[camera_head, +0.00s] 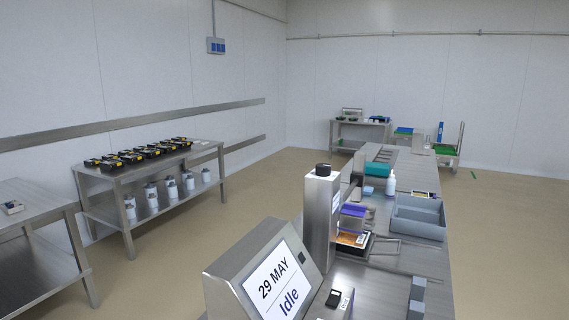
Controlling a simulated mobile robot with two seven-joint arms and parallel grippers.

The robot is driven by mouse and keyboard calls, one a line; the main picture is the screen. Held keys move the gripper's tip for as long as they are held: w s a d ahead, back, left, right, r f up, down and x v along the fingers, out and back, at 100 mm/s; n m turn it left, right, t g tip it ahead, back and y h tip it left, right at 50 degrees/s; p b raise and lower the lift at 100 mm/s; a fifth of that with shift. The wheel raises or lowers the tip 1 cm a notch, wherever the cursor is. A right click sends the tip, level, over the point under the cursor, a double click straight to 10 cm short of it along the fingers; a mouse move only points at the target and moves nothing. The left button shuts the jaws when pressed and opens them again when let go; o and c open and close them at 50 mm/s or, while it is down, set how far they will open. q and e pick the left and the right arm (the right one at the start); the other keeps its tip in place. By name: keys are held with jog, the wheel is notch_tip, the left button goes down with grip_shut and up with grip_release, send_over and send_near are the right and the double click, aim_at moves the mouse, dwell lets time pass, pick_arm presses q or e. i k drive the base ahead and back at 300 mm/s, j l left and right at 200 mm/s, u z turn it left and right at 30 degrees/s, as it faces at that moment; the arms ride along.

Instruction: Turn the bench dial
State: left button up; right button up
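A black round knob (323,169) sits on top of the upright steel column of the sealer (321,215) on the bench. It looks like a dial, but its markings are too small to read. In front of the column, a tilted display (277,284) reads "29 MAY" and "Idle". A small black item (334,298) lies on the bench just right of the display; I cannot tell what it is. Neither of my grippers can be made out in the head view, and nothing is seen touching the knob.
The steel bench (385,285) runs away from me, with a grey bin (418,220), a white bottle (390,185) and a filled tray (352,240). Grey blocks (417,288) stand at its near right. A side table (135,172) holds several black trays.

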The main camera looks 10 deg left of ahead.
aim_at(322, 170)
jog(key=j+u, duration=0.5)
jog(key=u, duration=0.2)
jog(key=i+j+u, duration=0.5)
jog(key=j, duration=0.2)
jog(key=i+j+u, duration=0.45)
jog(key=j, duration=0.2)
jog(key=i+j+u, duration=0.15)
jog(key=i, duration=0.3)
jog(key=i+j+u, duration=0.15)
jog(key=i, duration=0.3)
jog(key=i+z, duration=0.45)
jog(key=i+j+z, duration=0.15)
jog(key=i+z, duration=0.15)
jog(key=z, duration=0.15)
jog(key=i+z, duration=0.2)
jog(key=z, duration=0.15)
jog(key=i+z, duration=0.45)
jog(key=z, duration=0.25)
jog(key=i+z, duration=0.3)
jog(key=z, duration=0.2)
jog(key=i+j+z, duration=0.1)
jog(key=i+z, duration=0.2)
jog(key=z, duration=0.15)
jog(key=i+j+z, duration=0.2)
jog(key=z, duration=0.3)
jog(key=i+j+z, duration=0.25)
jog(key=z, duration=0.2)
